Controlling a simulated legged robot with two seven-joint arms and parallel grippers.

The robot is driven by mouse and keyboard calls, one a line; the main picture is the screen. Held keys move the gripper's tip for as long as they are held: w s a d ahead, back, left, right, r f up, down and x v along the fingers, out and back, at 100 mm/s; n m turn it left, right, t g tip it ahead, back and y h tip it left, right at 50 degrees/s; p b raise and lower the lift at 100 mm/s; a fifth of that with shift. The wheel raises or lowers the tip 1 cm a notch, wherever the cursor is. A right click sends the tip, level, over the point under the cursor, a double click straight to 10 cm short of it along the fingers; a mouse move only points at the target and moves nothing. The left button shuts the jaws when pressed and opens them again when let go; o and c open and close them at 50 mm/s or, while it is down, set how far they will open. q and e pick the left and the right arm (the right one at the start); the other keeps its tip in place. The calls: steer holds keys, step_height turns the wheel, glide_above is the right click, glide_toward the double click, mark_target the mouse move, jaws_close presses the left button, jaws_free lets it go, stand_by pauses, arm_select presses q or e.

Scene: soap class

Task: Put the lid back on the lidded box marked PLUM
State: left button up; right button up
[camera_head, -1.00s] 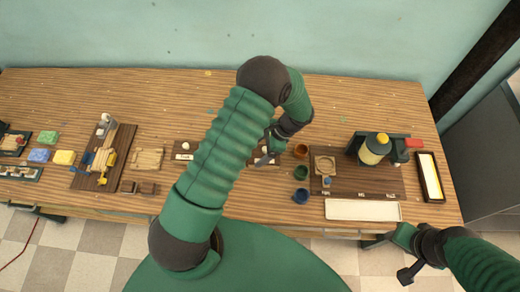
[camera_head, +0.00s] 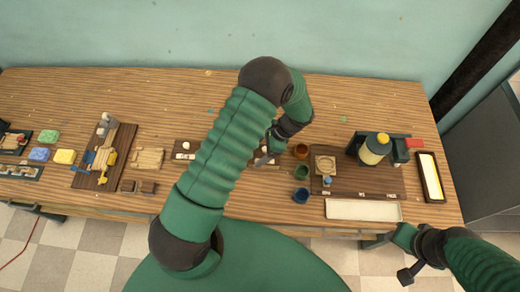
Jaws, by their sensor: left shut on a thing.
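My left arm reaches over the middle of the table, and its gripper (camera_head: 267,157) points down above the right part of a dark board (camera_head: 213,150). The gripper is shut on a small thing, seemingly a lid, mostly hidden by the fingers. A pale round knob (camera_head: 264,148) shows right beside it. At the board's left end is another pale knob (camera_head: 186,146) with a white label (camera_head: 185,157) below it. The lettering is too small to read, so I cannot tell which box is marked PLUM. My right gripper (camera_head: 408,272) hangs beyond the table's front edge, its jaws unclear.
Farther right is a brown board (camera_head: 375,182) with a yellow-topped bottle (camera_head: 374,150). A white tray (camera_head: 362,210) lies at the front edge.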

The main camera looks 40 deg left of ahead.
arm_select(q)
steer(key=shift+f, duration=0.2)
steer(key=o, duration=1.3)
steer(key=shift+o, duration=0.2)
steer(key=shift+r+p, duration=2.85)
steer(key=shift+r, duration=0.75)
steer(key=shift+f, duration=0.1)
jaws_close()
